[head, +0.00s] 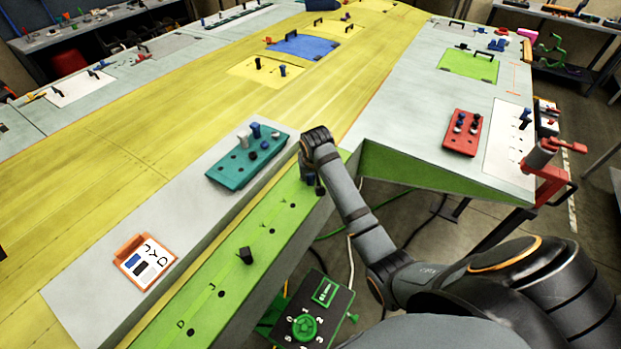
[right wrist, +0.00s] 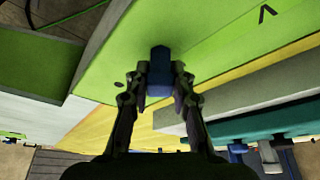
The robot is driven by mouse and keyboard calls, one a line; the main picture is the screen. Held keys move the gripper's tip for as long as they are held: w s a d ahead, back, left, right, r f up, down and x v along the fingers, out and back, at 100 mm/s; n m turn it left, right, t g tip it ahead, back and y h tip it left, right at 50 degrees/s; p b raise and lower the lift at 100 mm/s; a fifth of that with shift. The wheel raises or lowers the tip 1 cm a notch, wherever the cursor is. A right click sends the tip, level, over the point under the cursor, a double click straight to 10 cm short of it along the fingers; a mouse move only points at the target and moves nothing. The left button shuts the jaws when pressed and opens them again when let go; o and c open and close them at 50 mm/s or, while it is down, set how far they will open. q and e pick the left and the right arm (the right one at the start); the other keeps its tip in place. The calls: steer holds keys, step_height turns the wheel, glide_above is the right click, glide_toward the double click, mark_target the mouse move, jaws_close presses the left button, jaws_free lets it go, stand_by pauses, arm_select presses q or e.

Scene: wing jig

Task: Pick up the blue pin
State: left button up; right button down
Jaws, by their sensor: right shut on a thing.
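My right gripper (head: 309,183) reaches down at the far end of the green strip (head: 205,305). In the right wrist view its two fingers (right wrist: 160,82) are closed on the sides of a blue pin (right wrist: 160,58). The pin stands out against the green surface. I cannot tell whether its lower end sits in a hole or is clear of it. In the head view the pin is largely hidden by the gripper. Another blue pin (head: 256,130) stands in the teal tray (head: 222,178). My left gripper is not in view.
A black pin (head: 246,256) stands on the green strip, which has lettered holes. A card (head: 146,262) with blue and black marks lies on the grey surface. A red tray (head: 461,133) of pins is at right. A black box with a green knob (head: 305,327) is below.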

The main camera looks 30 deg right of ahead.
steer(key=shift+r, duration=0.15)
step_height(320, 180, up, 9)
steer(key=b, duration=0.3)
steer(key=shift+w, duration=0.1)
steer(key=shift+r, duration=0.35)
steer(key=shift+b, duration=0.3)
